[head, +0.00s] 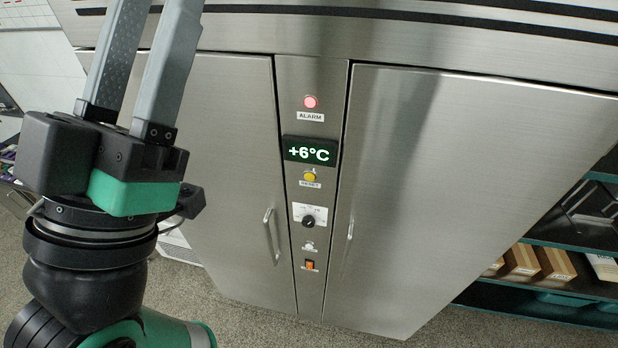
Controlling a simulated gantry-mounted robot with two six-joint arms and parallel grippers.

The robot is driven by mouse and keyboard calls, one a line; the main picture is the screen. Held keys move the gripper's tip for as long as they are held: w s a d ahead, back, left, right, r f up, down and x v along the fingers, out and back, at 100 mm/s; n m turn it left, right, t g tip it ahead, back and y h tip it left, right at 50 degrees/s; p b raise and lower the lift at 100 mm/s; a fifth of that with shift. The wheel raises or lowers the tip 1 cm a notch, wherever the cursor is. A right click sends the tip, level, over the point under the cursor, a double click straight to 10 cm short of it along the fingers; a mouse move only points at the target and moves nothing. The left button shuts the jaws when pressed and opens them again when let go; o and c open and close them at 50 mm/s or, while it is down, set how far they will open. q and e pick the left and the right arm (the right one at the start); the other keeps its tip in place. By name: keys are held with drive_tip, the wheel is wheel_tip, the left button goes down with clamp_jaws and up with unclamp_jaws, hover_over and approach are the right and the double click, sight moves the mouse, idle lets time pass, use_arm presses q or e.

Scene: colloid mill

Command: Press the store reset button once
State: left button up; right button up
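The yellow reset button (309,176) sits on the narrow steel control strip (312,78), just below the +6°C display (310,151), with a small label under it that seems to read RESET. Nothing covers it. My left gripper (156,22) stands at the left of the view, its two grey fingers pointing up, apart from the button. A narrow gap shows between the fingers, but their tips are cut off by the top edge, so their opening is unclear. My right gripper is not in view.
A red alarm lamp (310,102) glows above the display. A black knob (308,221) and an orange switch (310,265) sit below the button. Steel doors with handles (271,235) flank the strip. A shelf with cartons (522,260) stands at right.

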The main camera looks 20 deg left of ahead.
use_arm(q)
clamp_jaws()
idle(1.4)
